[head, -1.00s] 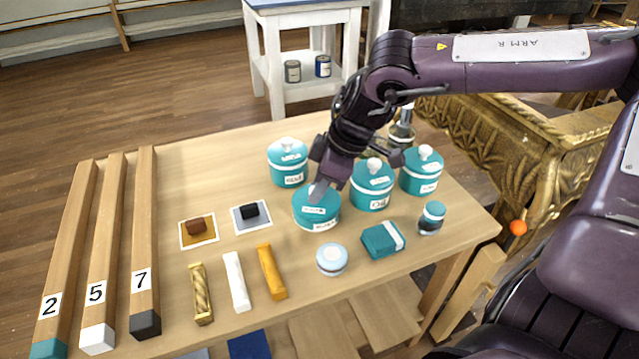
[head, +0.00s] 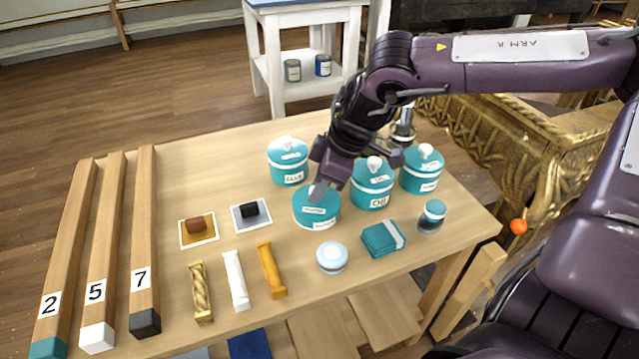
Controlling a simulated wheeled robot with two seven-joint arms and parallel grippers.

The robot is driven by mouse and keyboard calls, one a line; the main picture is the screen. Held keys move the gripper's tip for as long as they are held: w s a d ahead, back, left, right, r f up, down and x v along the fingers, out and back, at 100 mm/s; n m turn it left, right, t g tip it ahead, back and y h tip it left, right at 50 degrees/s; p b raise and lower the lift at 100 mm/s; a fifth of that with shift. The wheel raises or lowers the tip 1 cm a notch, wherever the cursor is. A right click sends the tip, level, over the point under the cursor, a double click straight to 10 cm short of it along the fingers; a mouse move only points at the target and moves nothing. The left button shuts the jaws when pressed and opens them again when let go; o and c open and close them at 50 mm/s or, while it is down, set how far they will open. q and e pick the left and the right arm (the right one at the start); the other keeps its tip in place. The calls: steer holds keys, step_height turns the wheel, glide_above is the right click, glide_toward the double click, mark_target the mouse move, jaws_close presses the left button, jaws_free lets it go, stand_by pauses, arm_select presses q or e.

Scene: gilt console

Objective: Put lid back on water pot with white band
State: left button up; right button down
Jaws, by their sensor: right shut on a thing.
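The front teal pot (head: 316,221) stands near the middle of the table, with a label too small to read and a white band partly showing. Its teal lid (head: 313,197) is at the pot's top, and I cannot tell whether it sits fully flat. My right gripper (head: 318,189) points down from above and is shut on the lid's knob, which its fingers hide. My left gripper is not in view.
Close around are the glue pot (head: 287,172), the oil pot (head: 372,196) and another lidded teal pot (head: 421,181). In front are a pale round tin (head: 332,258), a teal folded block (head: 383,240) and a small jar (head: 431,220). Long numbered bars (head: 145,230) lie left.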

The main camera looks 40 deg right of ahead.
steer(key=c, duration=1.1)
jaws_free()
steer(key=o, duration=0.4)
steer(key=shift+o, duration=0.2)
steer(key=shift+r, duration=0.1)
steer(key=shift+r+p, duration=2.9)
steer(key=shift+r, duration=0.55)
